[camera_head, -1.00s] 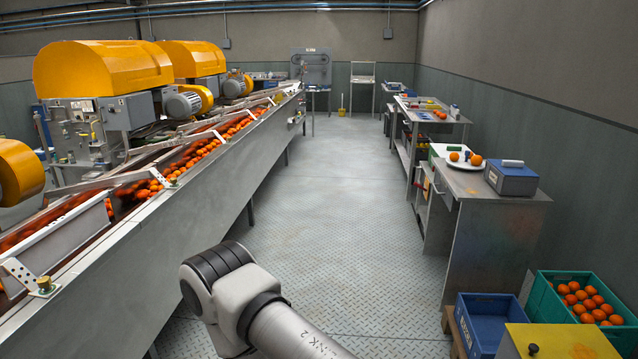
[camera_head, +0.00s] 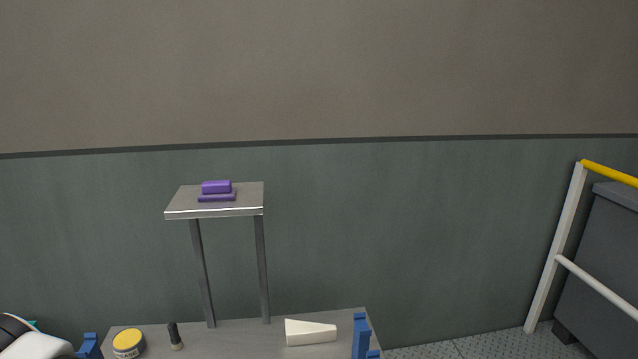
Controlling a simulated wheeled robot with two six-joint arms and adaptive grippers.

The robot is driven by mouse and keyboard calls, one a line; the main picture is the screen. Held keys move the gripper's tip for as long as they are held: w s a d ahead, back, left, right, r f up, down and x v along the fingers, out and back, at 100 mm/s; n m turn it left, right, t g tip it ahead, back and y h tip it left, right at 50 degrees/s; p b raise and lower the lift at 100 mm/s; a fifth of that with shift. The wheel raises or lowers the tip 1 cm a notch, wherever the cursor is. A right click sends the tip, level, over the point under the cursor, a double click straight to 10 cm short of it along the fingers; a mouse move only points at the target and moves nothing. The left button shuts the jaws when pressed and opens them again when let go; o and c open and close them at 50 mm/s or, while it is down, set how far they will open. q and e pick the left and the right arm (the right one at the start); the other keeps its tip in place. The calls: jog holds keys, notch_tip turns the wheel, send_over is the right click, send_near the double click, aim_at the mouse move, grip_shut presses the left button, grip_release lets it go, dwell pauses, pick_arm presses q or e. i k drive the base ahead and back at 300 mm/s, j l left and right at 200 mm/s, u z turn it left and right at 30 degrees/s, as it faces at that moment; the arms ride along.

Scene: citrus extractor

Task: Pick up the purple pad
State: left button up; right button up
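A purple pad (camera_head: 217,191) sits on a small raised grey shelf (camera_head: 182,207) left of centre in the head view. It shows as a thicker purple block at the top and a thinner, wider purple strip at its front; I cannot tell whether these are one piece or two. Part of my arm shows at the bottom left corner, well below and left of the pad. Neither gripper can be made out in this view, and nothing touches the pad.
The shelf stands on two visible legs above a grey bench (camera_head: 235,342). On the bench are a yellow-lidded jar (camera_head: 128,341), a small dark-topped item (camera_head: 175,336), a white wedge (camera_head: 310,332) and a blue part (camera_head: 361,338). A white-and-yellow rail (camera_head: 556,245) stands right.

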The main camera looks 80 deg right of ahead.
aim_at(214, 190)
jog(key=z, duration=2.1)
jog(key=i+j, duration=0.1)
jog(key=j, duration=0.2)
jog(key=i+j, duration=0.1)
jog(key=j, duration=0.2)
jog(key=i+j, duration=0.1)
jog(key=j, duration=0.25)
